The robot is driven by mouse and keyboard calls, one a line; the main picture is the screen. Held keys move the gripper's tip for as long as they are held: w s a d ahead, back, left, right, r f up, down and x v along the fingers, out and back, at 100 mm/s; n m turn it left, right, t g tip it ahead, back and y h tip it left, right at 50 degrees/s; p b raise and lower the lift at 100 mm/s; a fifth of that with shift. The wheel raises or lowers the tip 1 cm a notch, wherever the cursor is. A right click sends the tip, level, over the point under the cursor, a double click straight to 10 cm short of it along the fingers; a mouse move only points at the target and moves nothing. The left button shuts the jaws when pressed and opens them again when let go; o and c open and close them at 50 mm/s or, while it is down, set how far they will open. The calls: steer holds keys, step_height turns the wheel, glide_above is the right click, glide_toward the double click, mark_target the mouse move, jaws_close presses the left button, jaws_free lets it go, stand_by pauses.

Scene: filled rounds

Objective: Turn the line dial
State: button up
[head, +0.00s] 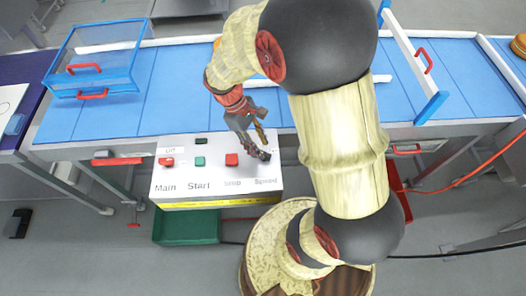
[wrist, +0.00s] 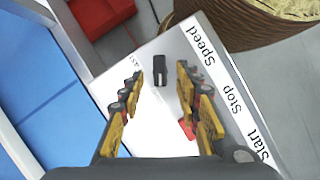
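The white control panel (head: 215,186) stands at the front of the conveyor, with labels Main, Start, Stop and Speed. In the wrist view a small black dial (wrist: 160,70) sits on the panel beside the Speed label (wrist: 202,46). My gripper (wrist: 160,78) is open, with one yellow-padded finger on each side of the dial in this view and visible gaps to both. I cannot tell its height above the panel. In the head view my gripper (head: 263,143) is over the panel's right end and hides the dial.
A red button (head: 231,159), a green button (head: 199,161) and a red main switch (head: 166,161) are left of my gripper. The blue conveyor (head: 180,85) runs behind.

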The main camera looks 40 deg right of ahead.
mark_target(264, 153)
steer(key=shift+x, duration=1.75)
steer(key=shift+c, duration=0.4)
steer(key=c, duration=0.7)
jaws_close()
